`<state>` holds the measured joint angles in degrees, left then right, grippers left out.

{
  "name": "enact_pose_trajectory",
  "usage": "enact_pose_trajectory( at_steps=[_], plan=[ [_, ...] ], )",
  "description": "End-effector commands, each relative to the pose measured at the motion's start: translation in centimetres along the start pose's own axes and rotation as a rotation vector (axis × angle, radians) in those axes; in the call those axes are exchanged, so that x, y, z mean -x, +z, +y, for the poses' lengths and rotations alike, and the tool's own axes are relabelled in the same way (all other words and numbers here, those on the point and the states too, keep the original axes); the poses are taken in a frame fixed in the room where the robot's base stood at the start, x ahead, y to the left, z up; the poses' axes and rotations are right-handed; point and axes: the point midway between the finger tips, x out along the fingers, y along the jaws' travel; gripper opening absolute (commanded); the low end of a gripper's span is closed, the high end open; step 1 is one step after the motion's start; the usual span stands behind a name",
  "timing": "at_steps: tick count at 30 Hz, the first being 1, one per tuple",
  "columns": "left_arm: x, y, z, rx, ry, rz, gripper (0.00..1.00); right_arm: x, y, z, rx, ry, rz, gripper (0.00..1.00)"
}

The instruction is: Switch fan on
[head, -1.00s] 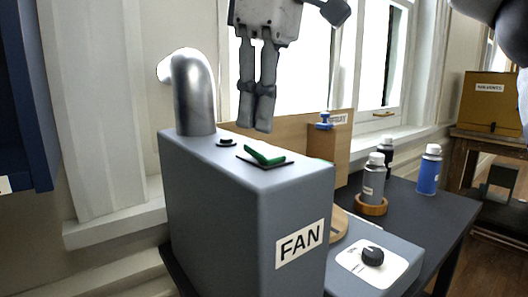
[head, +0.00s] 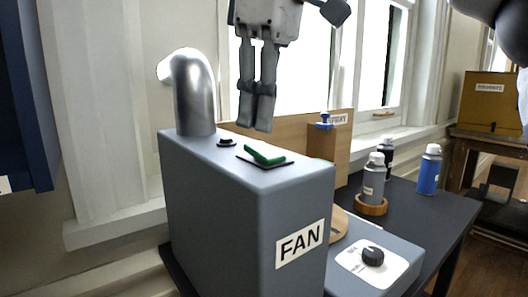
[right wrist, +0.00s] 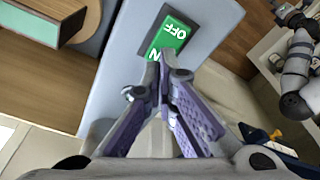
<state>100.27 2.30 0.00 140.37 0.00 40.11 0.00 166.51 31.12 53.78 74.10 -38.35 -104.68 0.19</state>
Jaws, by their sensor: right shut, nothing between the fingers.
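The fan is a grey-blue box (head: 215,185) with a "FAN" label on its front and a bent metal pipe (head: 192,95) on top. A green rocker switch (head: 264,157) sits in a dark plate on the box's top. My right gripper (head: 257,130) points down just above and behind the switch, its fingers together and empty. In the right wrist view the switch (right wrist: 172,38) reads "OFF" at its far end. Near the fingertips (right wrist: 164,72) only an "N" shows; the rest of that end is hidden. I cannot tell whether they touch. My left gripper is not in view.
A small black button (head: 227,142) is beside the switch. To the right are a black knob (head: 373,256) on a white plate, a grey bottle (head: 373,182) in a wooden ring and a blue bottle (head: 429,172) on the dark table (head: 440,214). A window is behind.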

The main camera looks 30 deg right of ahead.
Motion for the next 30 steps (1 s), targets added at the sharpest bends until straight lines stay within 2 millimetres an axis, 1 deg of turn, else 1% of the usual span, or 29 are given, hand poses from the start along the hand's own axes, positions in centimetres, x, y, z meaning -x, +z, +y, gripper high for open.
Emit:
enact_pose_trajectory(
  at_steps=[7, 30],
  plan=[
    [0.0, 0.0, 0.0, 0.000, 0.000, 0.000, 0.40, -0.1, 0.0, 0.0, 0.000, 0.000, 0.000, 0.00],
    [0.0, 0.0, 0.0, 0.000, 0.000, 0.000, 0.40, -1.2, 0.2, 0.0, 0.000, 0.001, 0.001, 0.00]
  ],
)
